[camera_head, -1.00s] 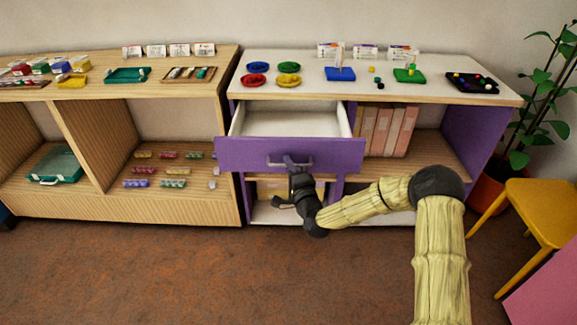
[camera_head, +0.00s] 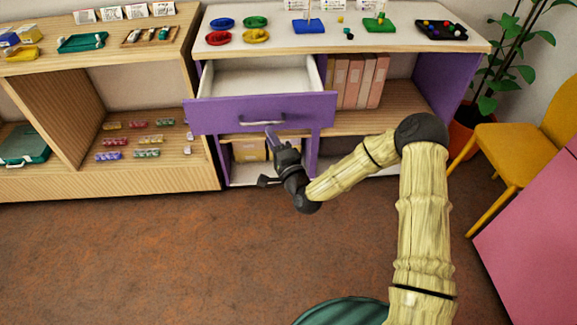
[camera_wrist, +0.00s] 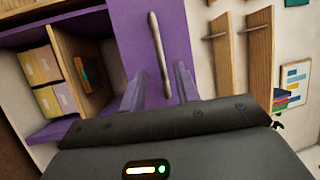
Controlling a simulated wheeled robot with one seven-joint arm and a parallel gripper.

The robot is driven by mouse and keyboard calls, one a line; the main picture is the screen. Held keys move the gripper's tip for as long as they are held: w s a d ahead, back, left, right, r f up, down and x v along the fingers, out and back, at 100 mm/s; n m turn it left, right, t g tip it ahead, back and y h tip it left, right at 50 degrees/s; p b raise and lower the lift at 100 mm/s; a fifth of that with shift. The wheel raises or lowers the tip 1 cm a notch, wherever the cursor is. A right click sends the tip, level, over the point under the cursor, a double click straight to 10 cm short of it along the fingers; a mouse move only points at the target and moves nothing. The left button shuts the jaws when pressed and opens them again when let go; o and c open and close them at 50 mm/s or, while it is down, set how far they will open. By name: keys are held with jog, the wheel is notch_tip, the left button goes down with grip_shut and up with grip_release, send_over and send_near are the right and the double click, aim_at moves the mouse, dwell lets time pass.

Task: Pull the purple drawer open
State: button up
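The purple drawer (camera_head: 225,116) is pulled out of the white-topped cabinet, and its pale, empty inside shows. Its grey bar handle (camera_head: 262,122) is on the front; the handle also shows in the wrist view (camera_wrist: 159,55). My gripper (camera_head: 271,141) is just below the handle, slightly to its right, in front of the drawer. In the wrist view, my two fingers (camera_wrist: 160,86) stand apart with nothing between them. The handle lies beyond their tips and appears clear of them.
Bowls, boards and a bead tray (camera_head: 441,30) stand on the cabinet top. A yellow chair (camera_head: 515,150) and a pink surface (camera_head: 535,230) are at the right. The brown floor (camera_head: 130,255) in front is clear.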

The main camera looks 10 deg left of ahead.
jog(key=v, duration=1)
jog(key=shift+s+d, duration=0.25)
jog(key=shift+f, duration=0.1)
